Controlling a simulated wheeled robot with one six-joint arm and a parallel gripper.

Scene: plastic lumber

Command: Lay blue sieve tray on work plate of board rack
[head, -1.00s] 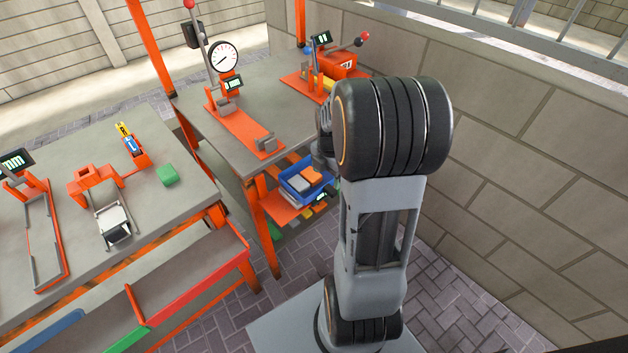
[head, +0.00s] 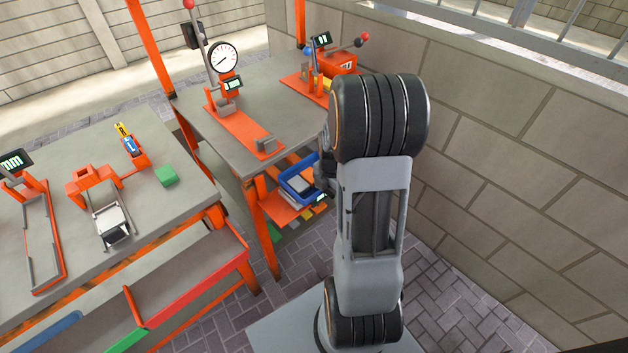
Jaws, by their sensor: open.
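A blue tray (head: 286,187) sits low in the orange frame under the right table. Something pale and grey shows inside it. I cannot make out sieve holes. Flat coloured pieces (head: 308,213) show below the tray, beside an orange shelf surface (head: 277,207). I cannot tell which surface is the work plate of the board rack. My arm stands in front and to the right, and a dark part of it is close to the tray's right side in the picture. My gripper's jaws are hidden behind the arm, and the right part of the tray is partly covered.
The right table (head: 245,117) holds an orange lever stand with a round gauge (head: 222,57) and an orange box (head: 340,63). A block wall (head: 510,150) stands close on the right.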

